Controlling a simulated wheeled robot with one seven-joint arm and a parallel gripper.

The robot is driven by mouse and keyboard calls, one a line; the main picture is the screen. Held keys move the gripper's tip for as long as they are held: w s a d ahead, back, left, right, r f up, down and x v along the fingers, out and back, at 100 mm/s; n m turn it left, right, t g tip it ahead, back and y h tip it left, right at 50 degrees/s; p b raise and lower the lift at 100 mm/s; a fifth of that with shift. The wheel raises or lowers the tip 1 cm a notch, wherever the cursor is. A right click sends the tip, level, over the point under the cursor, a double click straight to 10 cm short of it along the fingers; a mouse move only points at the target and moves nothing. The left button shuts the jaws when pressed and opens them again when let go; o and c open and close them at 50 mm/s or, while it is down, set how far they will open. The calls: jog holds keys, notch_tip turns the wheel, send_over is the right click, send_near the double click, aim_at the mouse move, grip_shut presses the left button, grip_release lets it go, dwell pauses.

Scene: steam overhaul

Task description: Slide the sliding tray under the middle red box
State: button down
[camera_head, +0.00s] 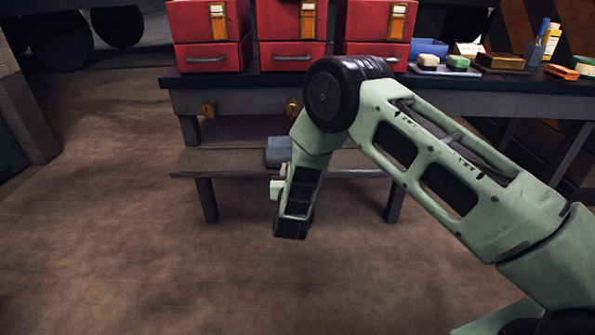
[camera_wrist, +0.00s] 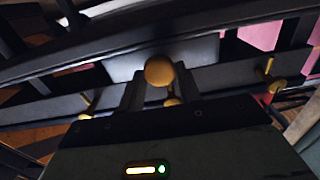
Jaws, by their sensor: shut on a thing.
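The middle red box (camera_head: 293,22) stands on the bench, between two like red boxes. Under it a brass knob (camera_head: 293,107) shows at the bench front, partly beside my arm. In the wrist view my gripper (camera_wrist: 160,84) has its fingers on either side of a brass knob (camera_wrist: 159,70), shut on it. A pale grey panel (camera_wrist: 205,52) shows behind that knob, seemingly the sliding tray. How far the tray is out cannot be told. In the head view my arm hides my gripper and much of the bench front.
The bench top (camera_head: 455,79) holds the left red box (camera_head: 208,22), the right red box (camera_head: 376,20), a blue bin (camera_head: 428,46) and small items at right. A lower shelf (camera_head: 222,162) carries a blue-grey object (camera_head: 279,150). Floor at front left is clear.

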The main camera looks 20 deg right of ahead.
jog(key=c, duration=1)
grip_release()
jog(key=p+v, duration=0.5)
jog(key=v, duration=1.2)
jog(key=shift+s+p, duration=0.25)
jog(key=shift+p, duration=0.05)
jog(key=shift+a+r, duration=0.1)
